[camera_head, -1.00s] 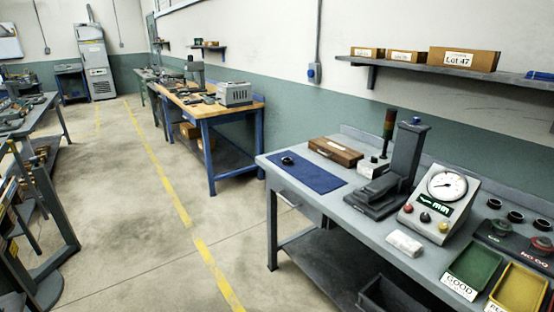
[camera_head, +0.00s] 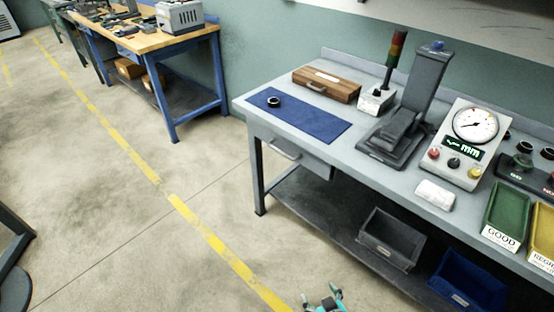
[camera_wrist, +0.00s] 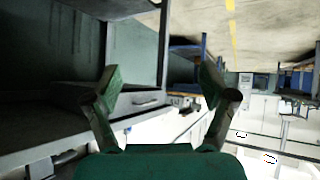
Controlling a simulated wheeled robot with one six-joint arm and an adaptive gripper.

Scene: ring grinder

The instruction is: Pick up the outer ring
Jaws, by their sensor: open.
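A small dark ring (camera_head: 273,101) lies flat on the left part of the blue mat (camera_head: 312,121) on the grey workbench. My gripper (camera_head: 325,303) shows at the bottom edge of the head view, over the floor in front of the bench and well away from the ring. In the wrist view my gripper (camera_wrist: 160,72) has its two green fingers spread wide with nothing between them. The ring cannot be made out in the wrist view.
A wooden case (camera_head: 326,84) lies behind the mat. A dark press-like stand (camera_head: 408,110) and a dial gauge unit (camera_head: 467,145) stand to its right. More dark rings (camera_head: 525,146), green (camera_head: 508,215) and yellow (camera_head: 544,235) trays are farther right. Open floor lies left.

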